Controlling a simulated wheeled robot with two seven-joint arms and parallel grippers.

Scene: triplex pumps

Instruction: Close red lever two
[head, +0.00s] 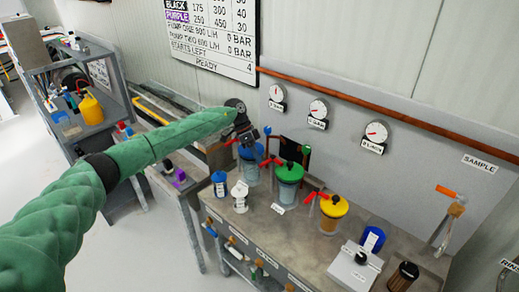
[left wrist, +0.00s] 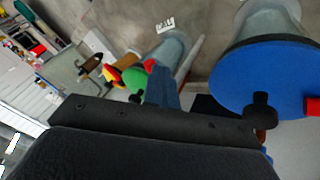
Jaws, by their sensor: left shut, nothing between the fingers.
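Three pump pots stand in a row on the bench: one with a blue lid (head: 251,151), one with a green lid (head: 289,172) and one with a yellow lid (head: 334,205). Each has a small red lever beside it: the first (head: 231,142), the middle (head: 267,163) and the third (head: 313,195). I cannot read which is marked two. My left gripper (head: 251,138) is shut and empty, just above the blue lid; contact cannot be told. In the left wrist view the blue lid (left wrist: 262,70) is close at right, and the green lid (left wrist: 135,82) lies beyond. My right gripper is not in view.
Blue and white jars (head: 220,184) stand left of the pots. Three gauges (head: 318,110) are on the back panel, below a copper pipe. A blue cup (head: 372,239), a white box (head: 355,268) and an orange-handled tap (head: 446,191) are at right.

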